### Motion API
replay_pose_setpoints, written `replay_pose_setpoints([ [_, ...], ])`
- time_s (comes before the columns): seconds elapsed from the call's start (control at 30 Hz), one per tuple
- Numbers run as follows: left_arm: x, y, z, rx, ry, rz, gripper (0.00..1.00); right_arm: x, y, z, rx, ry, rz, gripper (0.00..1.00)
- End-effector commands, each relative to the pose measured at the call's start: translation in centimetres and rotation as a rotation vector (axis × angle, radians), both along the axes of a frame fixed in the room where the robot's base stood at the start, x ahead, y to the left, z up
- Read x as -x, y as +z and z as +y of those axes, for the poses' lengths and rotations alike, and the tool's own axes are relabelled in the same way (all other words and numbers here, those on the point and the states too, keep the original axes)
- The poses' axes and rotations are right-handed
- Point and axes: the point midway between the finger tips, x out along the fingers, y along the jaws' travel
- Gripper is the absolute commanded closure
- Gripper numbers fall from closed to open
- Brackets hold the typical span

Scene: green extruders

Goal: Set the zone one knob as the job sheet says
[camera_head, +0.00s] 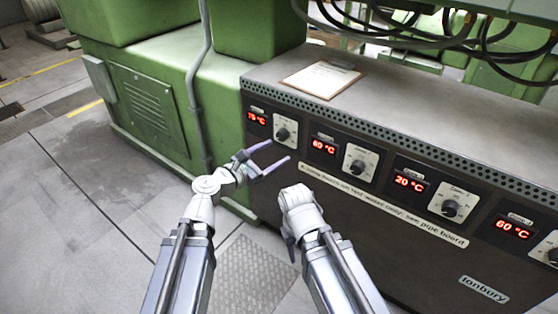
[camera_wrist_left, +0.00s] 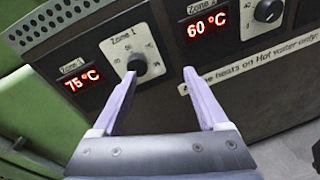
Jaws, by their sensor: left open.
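The zone one knob (camera_head: 283,134) is a dark round dial on a white plate at the left of the panel. It also shows in the left wrist view, labelled Zone 1 (camera_wrist_left: 137,63), beside a red display (camera_wrist_left: 82,79) reading 75 °C. My left gripper (camera_head: 280,152) is open and empty in front of the panel, just below the knob in the head view. In the wrist view its left fingertip overlaps the knob's lower edge; contact cannot be told. The job sheet (camera_head: 322,78) lies on a clipboard on the cabinet top, its text too small to read.
Several more displays and knobs run to the right along the panel, including the second knob (camera_head: 358,166) and third knob (camera_head: 450,208). My right gripper (camera_head: 289,248) hangs low before the cabinet, its fingers mostly hidden. Black cables (camera_head: 440,40) hang above the cabinet.

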Motion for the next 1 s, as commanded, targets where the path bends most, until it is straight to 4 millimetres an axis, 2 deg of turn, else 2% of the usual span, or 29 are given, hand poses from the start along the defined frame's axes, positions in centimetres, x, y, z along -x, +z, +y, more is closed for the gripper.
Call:
replay_pose_setpoints([
  [0.03,-0.4,-1.2,0.7,0.073,0.035,0.023,0.23,0.0,-1.9,0.0,0.0,0.0,0.0,0.5],
  [0.1,-1.0,-1.2,1.6,0.162,0.075,0.052,0.23,0.0,-2.7,0.0,0.0,0.0,0.0,0.5],
  [0.23,-1.5,-1.1,2.6,0.261,0.117,0.084,0.23,0.0,-3.4,0.0,0.0,0.0,0.0,0.5],
  [0.43,-1.7,-0.9,2.9,0.291,0.128,0.094,0.23,0.0,-3.3,0.0,0.0,0.0,0.0,0.5],
  [0.67,-2.8,-0.9,2.0,0.288,0.125,0.094,0.23,0.0,-3.3,0.0,0.0,0.0,0.0,0.5],
  [1.0,-6.9,-0.9,-0.9,0.286,0.124,0.093,0.23,0.0,-3.3,0.0,0.0,0.0,0.0,0.5],
])
